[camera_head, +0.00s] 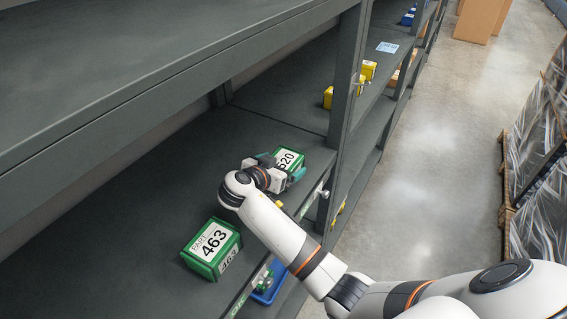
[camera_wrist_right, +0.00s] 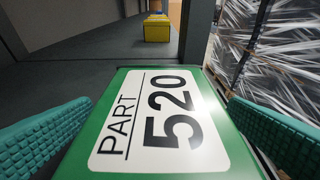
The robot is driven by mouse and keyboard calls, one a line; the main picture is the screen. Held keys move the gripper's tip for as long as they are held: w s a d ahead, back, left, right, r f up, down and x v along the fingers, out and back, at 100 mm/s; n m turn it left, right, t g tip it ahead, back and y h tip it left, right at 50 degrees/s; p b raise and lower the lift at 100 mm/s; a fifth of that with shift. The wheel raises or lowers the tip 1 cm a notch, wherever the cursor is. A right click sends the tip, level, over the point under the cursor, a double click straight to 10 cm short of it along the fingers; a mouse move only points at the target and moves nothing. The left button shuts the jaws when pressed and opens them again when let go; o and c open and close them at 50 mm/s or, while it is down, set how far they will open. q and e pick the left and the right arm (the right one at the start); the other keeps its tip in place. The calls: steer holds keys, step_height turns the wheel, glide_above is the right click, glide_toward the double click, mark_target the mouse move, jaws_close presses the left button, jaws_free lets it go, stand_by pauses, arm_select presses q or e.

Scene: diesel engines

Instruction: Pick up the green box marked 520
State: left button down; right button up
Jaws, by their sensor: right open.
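The green box marked 520 (camera_head: 289,158) sits on the dark grey shelf, partly hidden behind my right gripper. In the right wrist view the box (camera_wrist_right: 160,115) fills the lower middle, its white PART 520 label facing up. My right gripper (camera_head: 282,174) is at the box. Its teal fingers are spread, one on each side of the box in the wrist view, and I cannot tell whether they touch it. My left gripper does not show.
A green box marked 463 (camera_head: 212,248) sits nearer on the same shelf. A shelf upright (camera_head: 346,90) stands just beyond the 520 box. Yellow boxes (camera_head: 367,70) sit farther along. A blue bin (camera_head: 270,281) is below the shelf edge. Wrapped pallets (camera_head: 540,150) stand across the aisle.

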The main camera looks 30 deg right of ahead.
steer(key=shift+d+f, duration=0.1)
steer(key=shift+d, duration=0.05)
steer(key=c, duration=1.2)
steer(key=shift+w, duration=0.1)
steer(key=shift+c, duration=1.1)
steer(key=shift+r, duration=0.2)
